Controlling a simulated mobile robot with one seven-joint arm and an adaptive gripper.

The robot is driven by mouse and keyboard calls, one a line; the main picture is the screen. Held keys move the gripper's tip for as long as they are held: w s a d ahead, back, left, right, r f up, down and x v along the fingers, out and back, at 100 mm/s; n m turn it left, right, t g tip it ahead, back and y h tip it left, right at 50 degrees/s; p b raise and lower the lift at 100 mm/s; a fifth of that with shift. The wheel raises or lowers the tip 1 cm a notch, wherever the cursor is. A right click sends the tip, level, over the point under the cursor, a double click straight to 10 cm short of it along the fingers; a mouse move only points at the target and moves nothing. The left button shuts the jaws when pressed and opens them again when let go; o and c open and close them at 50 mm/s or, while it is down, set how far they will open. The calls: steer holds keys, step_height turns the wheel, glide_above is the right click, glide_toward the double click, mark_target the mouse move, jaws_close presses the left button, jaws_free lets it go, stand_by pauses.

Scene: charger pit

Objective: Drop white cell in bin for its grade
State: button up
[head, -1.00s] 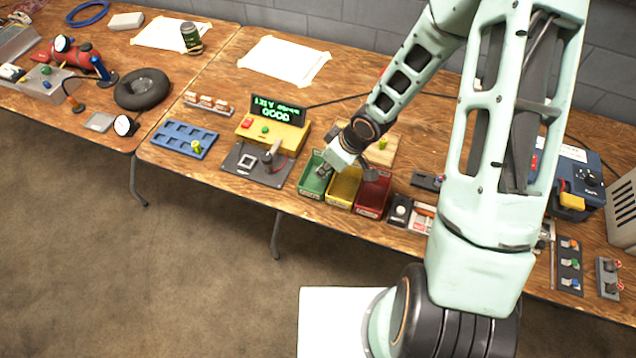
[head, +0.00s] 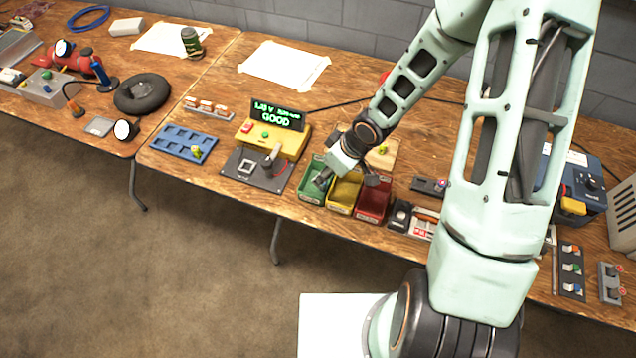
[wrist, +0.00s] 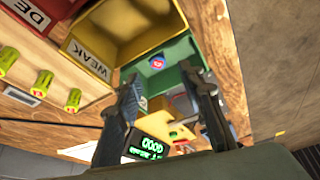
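The green bin (head: 312,190) stands at the left of three bins, beside the yellow bin (head: 342,200) and the red bin (head: 373,207). In the wrist view the yellow bin reads WEAK (wrist: 89,60). A small round cell end (wrist: 157,62), blue with a red and white middle, shows inside the green bin (wrist: 180,50); its body is hidden, so I cannot tell whether it is white. My gripper (wrist: 165,85) is open over the green bin, its two fingers well apart with the cell end visible beyond them. The tester display (head: 277,115) reads GOOD.
A yellow tester (head: 270,138) and its dark test plate (head: 255,168) stand left of the bins. A blue tray (head: 183,142) with one yellow-green cell lies farther left. A wooden block (head: 382,153) with yellow-green cells stands behind the bins. Switches and boxes crowd the right.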

steer(key=v, duration=1.1)
steer(key=shift+r, duration=0.15)
stand_by(0.7)
